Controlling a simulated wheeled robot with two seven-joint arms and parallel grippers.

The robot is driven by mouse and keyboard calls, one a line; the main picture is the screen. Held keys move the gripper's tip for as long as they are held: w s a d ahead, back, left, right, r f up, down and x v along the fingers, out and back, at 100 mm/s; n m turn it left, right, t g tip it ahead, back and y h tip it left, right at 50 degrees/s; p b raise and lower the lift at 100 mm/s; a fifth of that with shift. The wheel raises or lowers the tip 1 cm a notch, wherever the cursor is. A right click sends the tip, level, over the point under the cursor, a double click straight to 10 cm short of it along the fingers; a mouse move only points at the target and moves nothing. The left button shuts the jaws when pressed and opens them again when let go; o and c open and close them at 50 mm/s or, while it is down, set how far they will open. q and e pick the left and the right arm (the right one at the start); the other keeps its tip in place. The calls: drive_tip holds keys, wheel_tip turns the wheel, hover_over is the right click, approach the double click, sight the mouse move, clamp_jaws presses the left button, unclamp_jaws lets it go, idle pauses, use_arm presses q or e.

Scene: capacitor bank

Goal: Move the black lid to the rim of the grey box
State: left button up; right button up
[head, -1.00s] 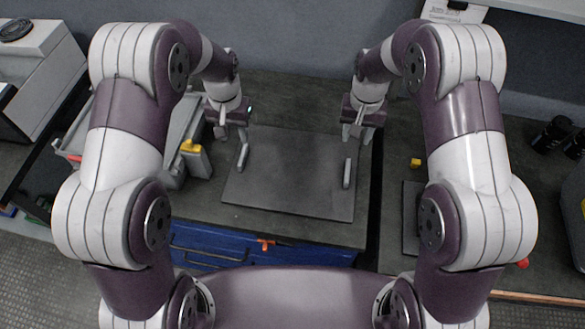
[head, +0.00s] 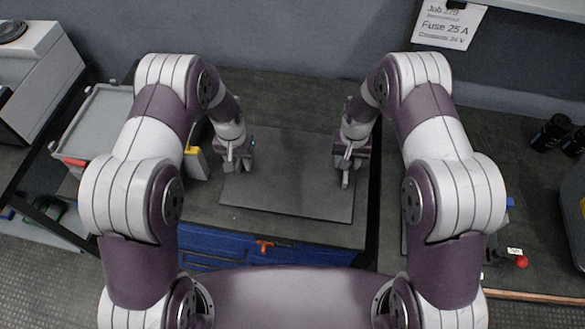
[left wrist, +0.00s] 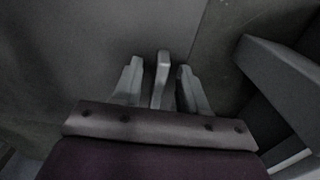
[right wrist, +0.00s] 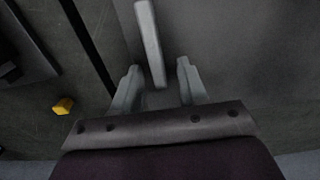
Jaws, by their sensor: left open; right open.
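The black lid (head: 290,180) lies flat on the dark bench in the middle of the head view. Its left bar handle (left wrist: 162,78) shows between the open fingers of my left gripper (head: 241,165). Its right bar handle (right wrist: 150,40) runs in between the open fingers of my right gripper (head: 344,173). Both grippers are over the lid, and neither is closed on a handle. The grey box (head: 92,108), an open tray-like bin, stands left of the lid, partly hidden by my left arm.
A grey item with a yellow top (head: 194,160) stands between box and lid.

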use_arm(q)
clamp_jaws()
use_arm(e)
clamp_jaws()
